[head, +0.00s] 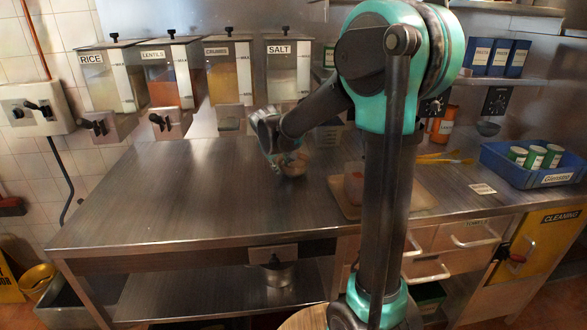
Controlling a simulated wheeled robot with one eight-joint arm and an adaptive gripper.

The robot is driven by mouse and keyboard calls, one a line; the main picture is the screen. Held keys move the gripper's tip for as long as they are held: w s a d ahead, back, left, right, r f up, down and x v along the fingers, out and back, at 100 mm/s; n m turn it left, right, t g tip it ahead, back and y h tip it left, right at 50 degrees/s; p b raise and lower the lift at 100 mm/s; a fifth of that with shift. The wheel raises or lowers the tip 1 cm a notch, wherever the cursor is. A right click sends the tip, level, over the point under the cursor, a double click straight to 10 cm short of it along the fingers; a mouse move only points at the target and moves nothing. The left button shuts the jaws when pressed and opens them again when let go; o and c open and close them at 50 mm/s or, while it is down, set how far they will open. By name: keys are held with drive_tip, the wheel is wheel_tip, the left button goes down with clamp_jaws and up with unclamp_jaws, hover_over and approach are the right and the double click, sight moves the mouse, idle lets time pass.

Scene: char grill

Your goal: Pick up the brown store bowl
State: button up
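A small brownish bowl (294,168) shows on or just above the steel counter (185,195), left of my arm's column. It is small and partly covered by my gripper, so I cannot tell whether it rests on the counter. My gripper (286,157) is at the bowl, reaching down from above and overlapping it in the picture. The fingers are too small and blurred to tell whether they are open or shut on the bowl.
Dispensers for rice (112,80), lentils (172,75) and salt (290,70) hang behind the counter. A cutting board (345,205) lies right of the bowl. A blue bin (510,172) stands at the right. The left counter is clear.

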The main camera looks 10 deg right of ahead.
drive_tip(key=shift+f, duration=0.1)
drive_tip(key=shift+c, duration=0.2)
clamp_jaws()
idle(0.5)
